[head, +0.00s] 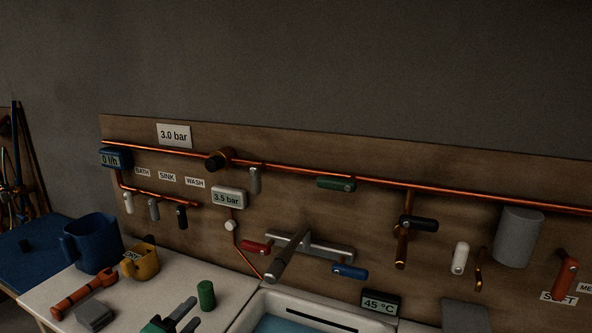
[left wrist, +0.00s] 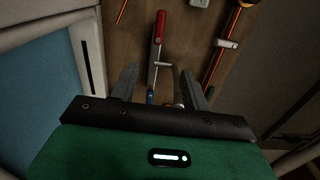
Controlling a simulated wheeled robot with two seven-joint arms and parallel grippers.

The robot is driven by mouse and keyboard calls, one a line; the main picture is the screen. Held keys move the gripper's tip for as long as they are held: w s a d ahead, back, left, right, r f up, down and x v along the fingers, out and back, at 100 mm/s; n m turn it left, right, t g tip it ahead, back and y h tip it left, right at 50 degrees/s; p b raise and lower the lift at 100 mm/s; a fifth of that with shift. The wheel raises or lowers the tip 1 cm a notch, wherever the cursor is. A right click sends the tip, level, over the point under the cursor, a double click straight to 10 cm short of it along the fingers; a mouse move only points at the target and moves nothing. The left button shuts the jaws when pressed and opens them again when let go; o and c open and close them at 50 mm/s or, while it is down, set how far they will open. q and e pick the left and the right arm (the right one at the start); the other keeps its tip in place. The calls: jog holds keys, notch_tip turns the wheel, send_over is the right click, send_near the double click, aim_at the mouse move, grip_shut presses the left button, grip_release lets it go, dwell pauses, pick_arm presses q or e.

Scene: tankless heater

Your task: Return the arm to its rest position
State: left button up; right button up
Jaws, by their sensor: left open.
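My left gripper (head: 182,316) shows at the bottom of the head view, in front of the board and left of the basin, low over the white counter. In the left wrist view its two grey fingers (left wrist: 166,88) are spread apart with nothing between them. Beyond them in that view are the mixer tap's red handle (left wrist: 159,27) and blue handle (left wrist: 150,96). Most of my left arm is outside the head view. My right gripper is not in either view.
A green cylinder (head: 206,295) stands close right of my left gripper. The basin (head: 262,302) is right, below the tap spout (head: 287,256).

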pick_arm(q)
jog(key=s+f+n+g+y, duration=0.5)
jog(key=s+f+n+y, duration=0.1)
jog(key=s+f+n, duration=0.65)
jog(key=s+f+n+g, duration=0.3)
jog(key=s+n+g, duration=0.1)
jog(key=s, duration=0.6)
jog(key=s+f+n+g, duration=0.3)
jog(key=s+n+g, duration=0.15)
jog(key=s, duration=0.55)
notch_tip(320, 180, down, 30)
jog(key=s+a+f+g, duration=0.2)
jog(key=s+f, duration=1.7)
jog(key=f, duration=0.1)
jog(key=shift+a+f+m+y, duration=0.3)
jog(key=shift+a+f+y, duration=0.1)
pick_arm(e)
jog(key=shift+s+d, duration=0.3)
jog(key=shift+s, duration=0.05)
